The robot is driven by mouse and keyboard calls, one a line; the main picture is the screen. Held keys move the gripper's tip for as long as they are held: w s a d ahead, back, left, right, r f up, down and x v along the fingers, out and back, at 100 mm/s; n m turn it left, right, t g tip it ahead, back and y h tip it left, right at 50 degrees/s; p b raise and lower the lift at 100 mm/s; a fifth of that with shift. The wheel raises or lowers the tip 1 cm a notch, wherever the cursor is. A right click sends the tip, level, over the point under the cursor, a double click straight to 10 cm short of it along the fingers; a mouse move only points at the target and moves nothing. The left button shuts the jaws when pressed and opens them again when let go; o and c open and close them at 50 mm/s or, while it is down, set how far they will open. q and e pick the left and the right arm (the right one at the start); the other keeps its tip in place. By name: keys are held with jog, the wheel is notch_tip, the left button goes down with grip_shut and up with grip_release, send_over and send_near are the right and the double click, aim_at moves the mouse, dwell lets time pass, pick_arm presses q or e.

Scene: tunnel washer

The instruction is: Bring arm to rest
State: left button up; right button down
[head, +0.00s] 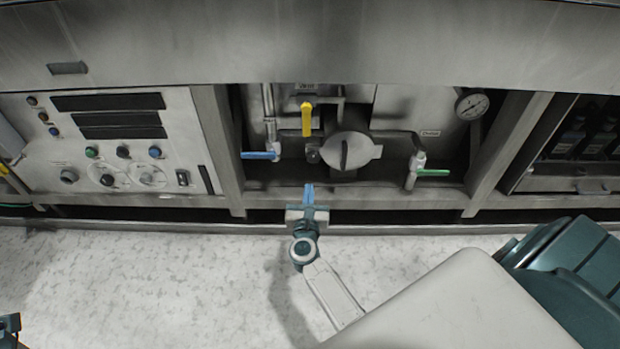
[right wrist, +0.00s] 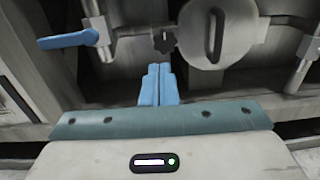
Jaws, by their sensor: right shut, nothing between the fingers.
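My right gripper (head: 308,194) is in the middle of the head view, in front of the washer's lower recess. Its two blue fingers are shut together with nothing between them; they also show in the right wrist view (right wrist: 157,86). The fingers point toward the recess, below the round metal cover (head: 347,151) and the dark knob (right wrist: 164,41). No contact with any valve or handle shows. The blue valve handle (head: 258,155) is up and left of the fingers. At the far lower left edge a small dark part shows, and I cannot tell if it is my left gripper.
A yellow handle (head: 306,119) hangs above the fingers. A green handle (head: 433,172) and a gauge (head: 472,104) are to the right. A control panel (head: 112,143) is at left. A frame post (head: 218,150) bounds the recess. The speckled floor (head: 130,285) is clear at lower left.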

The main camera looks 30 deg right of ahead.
jog(key=shift+v, duration=1.3)
